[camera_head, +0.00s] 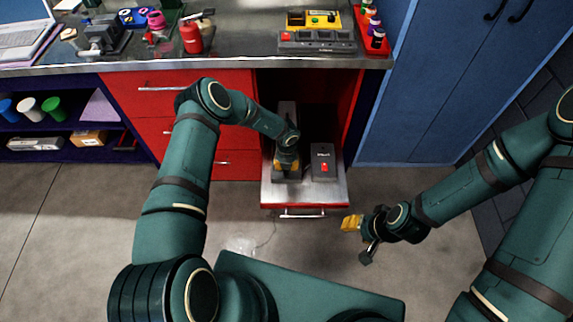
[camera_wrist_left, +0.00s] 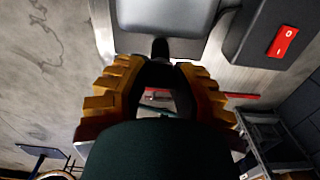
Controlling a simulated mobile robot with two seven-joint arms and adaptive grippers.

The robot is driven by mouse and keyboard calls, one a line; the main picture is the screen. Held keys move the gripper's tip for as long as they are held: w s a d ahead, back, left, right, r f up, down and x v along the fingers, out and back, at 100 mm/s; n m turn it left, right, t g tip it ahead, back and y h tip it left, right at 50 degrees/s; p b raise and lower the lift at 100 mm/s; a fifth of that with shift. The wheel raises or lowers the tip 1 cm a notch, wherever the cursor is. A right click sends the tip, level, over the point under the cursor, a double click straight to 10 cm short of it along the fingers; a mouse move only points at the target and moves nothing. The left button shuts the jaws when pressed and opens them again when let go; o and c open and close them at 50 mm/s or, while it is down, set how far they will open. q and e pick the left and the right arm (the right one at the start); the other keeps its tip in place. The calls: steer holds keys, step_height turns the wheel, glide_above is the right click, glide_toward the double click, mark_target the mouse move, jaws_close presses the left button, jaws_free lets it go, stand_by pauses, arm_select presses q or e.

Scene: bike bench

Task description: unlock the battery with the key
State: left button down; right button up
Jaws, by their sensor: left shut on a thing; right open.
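A grey block, apparently the battery (camera_head: 287,110), stands on a pulled-out metal tray (camera_head: 300,198) in the red cabinet. Its lower body is hidden behind my left gripper (camera_head: 286,170). In the left wrist view the grey housing (camera_wrist_left: 165,15) fills the top middle. My left gripper (camera_wrist_left: 157,75) is shut on a small dark piece, apparently the key (camera_wrist_left: 160,48), at the housing's near face. I cannot tell how deep the key sits or how it is turned. My right gripper (camera_head: 360,240) is open and empty, over the floor right of the tray.
A dark grey box with a red switch (camera_head: 323,162) stands on the tray right of my left gripper; the switch also shows in the left wrist view (camera_wrist_left: 283,42). The workbench (camera_head: 245,45) above holds tools and bottles. A blue cabinet (camera_head: 435,85) stands at the right.

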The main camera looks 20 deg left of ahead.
arm_select(q)
steer(key=shift+n, duration=0.3)
steer(key=c, duration=0.7)
jaws_free()
step_height(320, 180, up, 12)
stand_by(0.6)
